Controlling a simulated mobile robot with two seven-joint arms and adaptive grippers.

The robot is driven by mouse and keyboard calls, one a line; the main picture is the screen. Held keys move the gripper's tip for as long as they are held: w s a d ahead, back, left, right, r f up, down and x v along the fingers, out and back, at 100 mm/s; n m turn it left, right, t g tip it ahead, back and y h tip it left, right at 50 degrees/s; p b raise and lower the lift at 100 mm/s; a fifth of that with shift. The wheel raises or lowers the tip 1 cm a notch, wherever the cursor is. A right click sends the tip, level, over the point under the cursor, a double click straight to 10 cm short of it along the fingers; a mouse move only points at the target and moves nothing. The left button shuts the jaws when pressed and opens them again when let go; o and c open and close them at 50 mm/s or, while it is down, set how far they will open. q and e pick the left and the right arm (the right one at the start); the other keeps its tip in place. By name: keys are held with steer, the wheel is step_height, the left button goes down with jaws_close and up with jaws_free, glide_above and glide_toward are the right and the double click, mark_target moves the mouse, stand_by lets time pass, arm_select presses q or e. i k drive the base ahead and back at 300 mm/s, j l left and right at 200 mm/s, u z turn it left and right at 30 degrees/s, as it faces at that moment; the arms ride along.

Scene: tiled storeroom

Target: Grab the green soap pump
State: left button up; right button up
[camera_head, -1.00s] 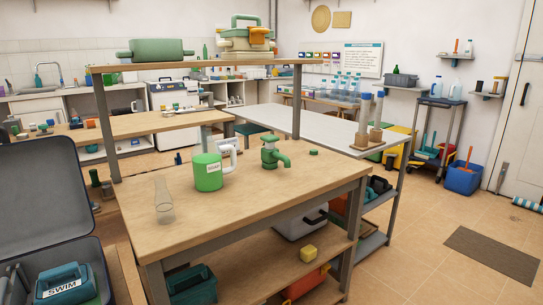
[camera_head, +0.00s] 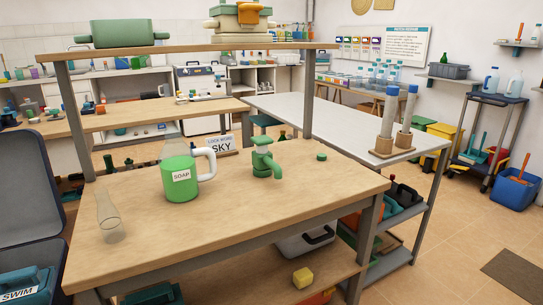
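A green soap pump (camera_head: 263,158) with a spout pointing right stands upright on the wooden table (camera_head: 240,216), right of the table's middle. To its left stands a green container (camera_head: 179,178) labelled SOAP, with a white handle and a clear upper part. A small green cap (camera_head: 321,156) lies to the right of the pump. The pump is clear of the things beside it. Neither of my grippers shows in the head view.
A clear glass flask (camera_head: 108,222) stands near the table's left edge. A raised shelf (camera_head: 190,52) on posts spans the table's back, and a sign reading SKY (camera_head: 221,144) is behind. The table's front and right are bare. An open dark case (camera_head: 28,200) is at left.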

mark_target(260, 162)
steer(key=i+l+u, duration=0.1)
steer(key=l, duration=0.25)
steer(key=i+l, duration=0.3)
steer(key=i+l+u, duration=0.15)
steer(key=l, duration=0.25)
